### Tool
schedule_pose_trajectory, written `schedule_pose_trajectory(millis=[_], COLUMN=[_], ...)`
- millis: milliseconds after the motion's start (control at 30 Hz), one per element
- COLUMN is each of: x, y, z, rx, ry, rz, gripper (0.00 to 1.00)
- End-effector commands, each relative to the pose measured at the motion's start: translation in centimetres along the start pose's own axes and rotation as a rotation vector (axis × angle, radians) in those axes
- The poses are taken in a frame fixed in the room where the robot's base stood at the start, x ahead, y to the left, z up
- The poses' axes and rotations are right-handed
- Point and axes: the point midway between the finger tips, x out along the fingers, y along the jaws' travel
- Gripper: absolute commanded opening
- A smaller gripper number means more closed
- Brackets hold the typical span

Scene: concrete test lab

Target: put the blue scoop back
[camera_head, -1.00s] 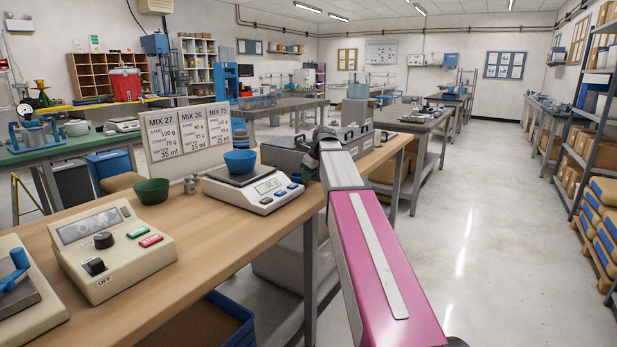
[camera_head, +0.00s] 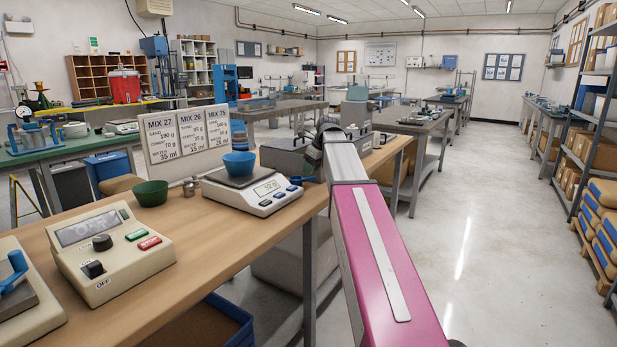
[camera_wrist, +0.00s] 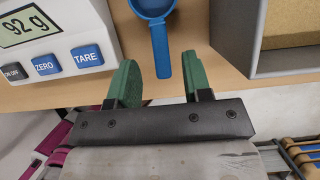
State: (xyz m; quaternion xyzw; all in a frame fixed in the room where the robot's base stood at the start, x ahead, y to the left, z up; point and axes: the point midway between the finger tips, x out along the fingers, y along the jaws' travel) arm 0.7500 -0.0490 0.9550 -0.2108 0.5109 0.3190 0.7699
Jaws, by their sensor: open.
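The blue scoop (camera_wrist: 160,38) lies on the wooden bench in the wrist view, its round cup at the top edge and its handle pointing down toward my gripper. In the head view a small bit of the scoop (camera_head: 304,180) shows at the right side of the scale. My gripper (camera_wrist: 161,75) is open, with its two green fingers on either side of the handle's end and gaps on both sides. In the head view my gripper (camera_head: 314,162) is mostly hidden by my arm, over the bench's right edge.
The white scale (camera_head: 262,198), reading 92 g in the wrist view, carries a blue bowl (camera_head: 239,163). A grey-walled bin (camera_wrist: 254,35) with sandy brown contents stands right of the scoop. A green bowl (camera_head: 150,193) and a control box (camera_head: 110,250) are on the bench left.

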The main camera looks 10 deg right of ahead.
Motion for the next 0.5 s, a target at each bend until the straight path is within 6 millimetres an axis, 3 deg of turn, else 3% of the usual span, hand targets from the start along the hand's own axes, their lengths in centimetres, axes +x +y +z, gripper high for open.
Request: schedule_pose_trajectory(millis=[200,500], x=[-4.1,-6.8], y=[0.0,0.0], z=[0.1,0.0], rx=[0.0,0.0], ry=[-0.001,0.0], rz=[-0.001,0.001], gripper=[0.45,0.45])
